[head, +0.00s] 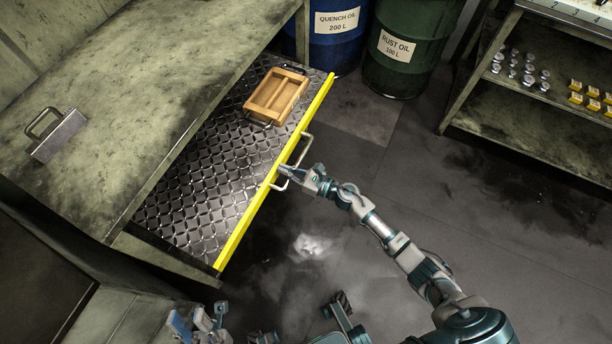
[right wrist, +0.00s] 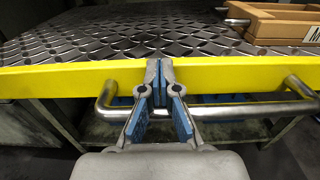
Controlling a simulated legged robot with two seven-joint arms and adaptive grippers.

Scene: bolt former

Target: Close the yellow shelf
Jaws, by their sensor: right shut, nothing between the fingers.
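The yellow shelf (head: 243,228) is pulled out from under the grey-green workbench; its diamond-plate surface (head: 190,205) shows. A metal bar handle (head: 302,155) runs along its yellow front edge. My right gripper (head: 284,171) is at the front edge, beside the handle. In the right wrist view the right gripper (right wrist: 162,70) is shut and empty, its fingertips over the handle bar (right wrist: 240,108) and close to the yellow edge (right wrist: 60,80); I cannot tell if they touch it. My left gripper (head: 202,318) is low at the left, away from the shelf, with blue pads showing.
A wooden tray (head: 303,72) sits on the shelf's far end and also shows in the right wrist view (right wrist: 275,14). Blue (head: 326,45) and green (head: 385,70) drums stand behind. A rack with bolts (head: 518,68) is at the right. The floor before the shelf is clear.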

